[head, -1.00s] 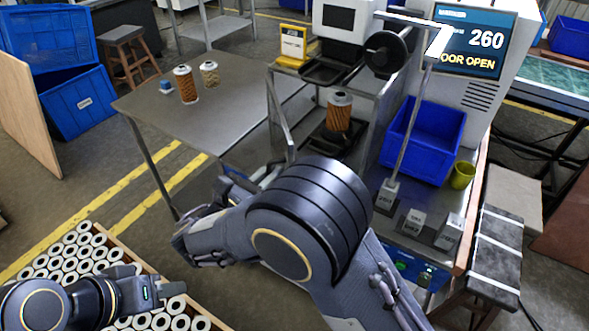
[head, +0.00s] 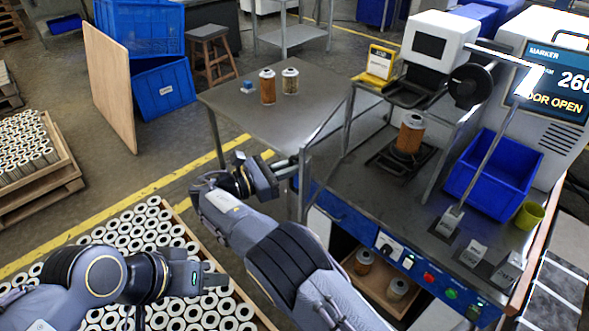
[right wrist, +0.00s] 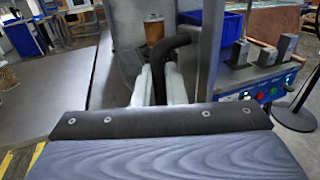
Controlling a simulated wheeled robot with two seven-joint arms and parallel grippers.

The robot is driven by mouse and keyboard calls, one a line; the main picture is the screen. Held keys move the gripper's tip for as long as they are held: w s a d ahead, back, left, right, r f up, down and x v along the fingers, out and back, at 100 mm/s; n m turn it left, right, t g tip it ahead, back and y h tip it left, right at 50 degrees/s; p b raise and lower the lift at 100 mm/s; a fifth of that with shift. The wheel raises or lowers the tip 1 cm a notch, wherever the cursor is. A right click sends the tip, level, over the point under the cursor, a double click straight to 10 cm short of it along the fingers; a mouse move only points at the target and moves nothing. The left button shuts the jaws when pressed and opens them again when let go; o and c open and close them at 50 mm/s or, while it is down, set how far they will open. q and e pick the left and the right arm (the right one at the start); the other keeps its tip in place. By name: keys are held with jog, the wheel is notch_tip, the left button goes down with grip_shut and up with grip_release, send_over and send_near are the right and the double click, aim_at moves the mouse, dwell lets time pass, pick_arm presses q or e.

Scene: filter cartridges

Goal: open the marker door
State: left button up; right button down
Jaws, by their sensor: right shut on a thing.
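The marker (head: 440,45) stands on the steel bench, and its screen (head: 560,80) reads "DOOR OPEN". A brown cartridge (head: 409,135) stands upright under its head; it also shows in the right wrist view (right wrist: 154,30). A metal-framed panel (head: 335,125), apparently the door, stands at the marker's left side. My right gripper (head: 286,168) is at its outer edge. In the right wrist view its pale fingers (right wrist: 158,88) are shut around a black curved handle (right wrist: 172,48). My left gripper (head: 212,276) is open and empty above the crate of white cartridges.
A grey table (head: 235,105) with two cartridges (head: 267,87) stands behind my right gripper. A blue bin (head: 495,175) and several stamp blocks (head: 447,225) stand on the bench's right side. A crate of white cartridges (head: 150,225) lies at lower left. The floor between crate and table is clear.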

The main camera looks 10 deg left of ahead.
jog(key=shift+w+a, duration=0.15)
dwell(0.4)
jog(key=c, duration=1.9)
grip_release()
jog(key=shift+r, duration=0.1)
